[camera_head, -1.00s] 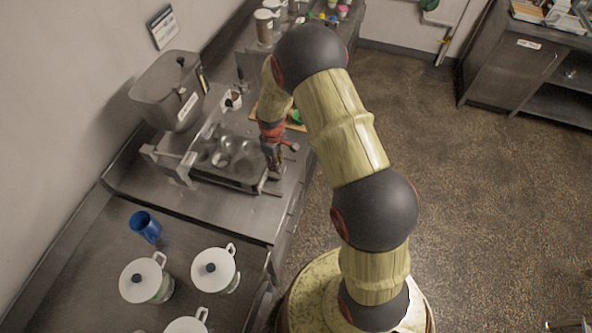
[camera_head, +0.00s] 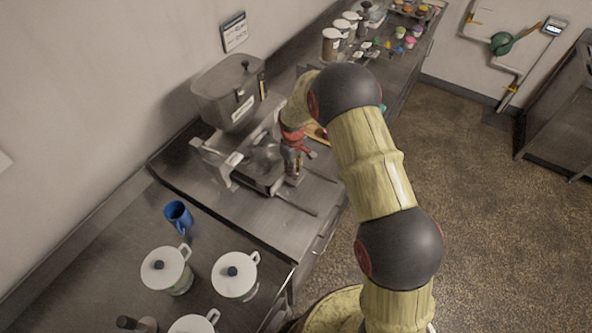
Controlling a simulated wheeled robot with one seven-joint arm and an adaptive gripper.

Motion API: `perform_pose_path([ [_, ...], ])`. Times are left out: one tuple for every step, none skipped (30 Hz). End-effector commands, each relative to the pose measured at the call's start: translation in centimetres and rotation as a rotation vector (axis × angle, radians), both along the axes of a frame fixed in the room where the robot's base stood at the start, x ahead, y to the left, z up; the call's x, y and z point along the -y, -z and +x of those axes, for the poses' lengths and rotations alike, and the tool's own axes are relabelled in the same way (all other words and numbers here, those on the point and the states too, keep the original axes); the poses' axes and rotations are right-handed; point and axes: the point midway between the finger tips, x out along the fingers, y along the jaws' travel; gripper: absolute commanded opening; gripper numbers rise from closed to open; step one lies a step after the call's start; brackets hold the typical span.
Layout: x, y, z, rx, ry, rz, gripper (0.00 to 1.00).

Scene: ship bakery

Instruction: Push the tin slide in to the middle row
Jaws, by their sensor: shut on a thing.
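The tin slide (camera_head: 258,183) is a dark metal tray with round cups, lying on rails below the grey hopper (camera_head: 222,108) on the steel counter. Part of the tin is under the hopper's frame, and its right part is hidden behind my gripper. Bare rails (camera_head: 297,204) stick out to the right, past the slide's front edge. My gripper (camera_head: 293,174), red and dark, points down at the slide's front right edge and is shut on it. The exact grip point is small and partly hidden. Which row of cups is under the hopper cannot be told.
A blue mug (camera_head: 178,217) and white lidded pots (camera_head: 166,270) stand on the near counter. Canisters (camera_head: 335,44) and small colourful items (camera_head: 400,33) stand at the far end. Open floor (camera_head: 470,160) lies to the right.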

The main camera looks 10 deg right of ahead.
Motion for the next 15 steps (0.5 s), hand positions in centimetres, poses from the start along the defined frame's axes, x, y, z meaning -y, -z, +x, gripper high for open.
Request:
perform_pose_path([
  [-0.02, 0.04, -0.07, -0.001, 0.000, 0.000, 0.00],
  [-0.02, 0.04, -0.07, -0.001, 0.000, 0.000, 0.23],
  [-0.02, 0.04, -0.07, -0.001, 0.000, 0.000, 0.26],
  [-0.01, 0.04, -0.07, -0.001, 0.000, 0.000, 0.27],
  [-0.01, 0.04, -0.07, -0.001, 0.000, 0.000, 0.29],
  [-0.02, 0.04, -0.06, -0.001, 0.000, 0.000, 0.31],
  [-0.01, 0.04, -0.05, -0.001, 0.000, 0.000, 0.33],
  [-0.01, 0.03, -0.06, -0.001, 0.000, 0.000, 0.35],
  [0.00, 0.03, -0.05, -0.001, 0.000, -0.001, 0.37],
  [-0.01, 0.03, -0.04, 0.000, 0.000, 0.000, 0.39],
  [0.00, 0.02, -0.04, 0.000, 0.000, 0.000, 0.40],
  [0.00, 0.02, -0.04, 0.000, 0.000, 0.000, 0.42],
  [0.00, 0.02, -0.04, 0.000, 0.000, 0.000, 0.42],
  [0.01, 0.02, -0.03, 0.000, 0.000, 0.000, 0.42],
  [0.01, 0.01, -0.03, 0.000, 0.000, 0.000, 0.42],
])
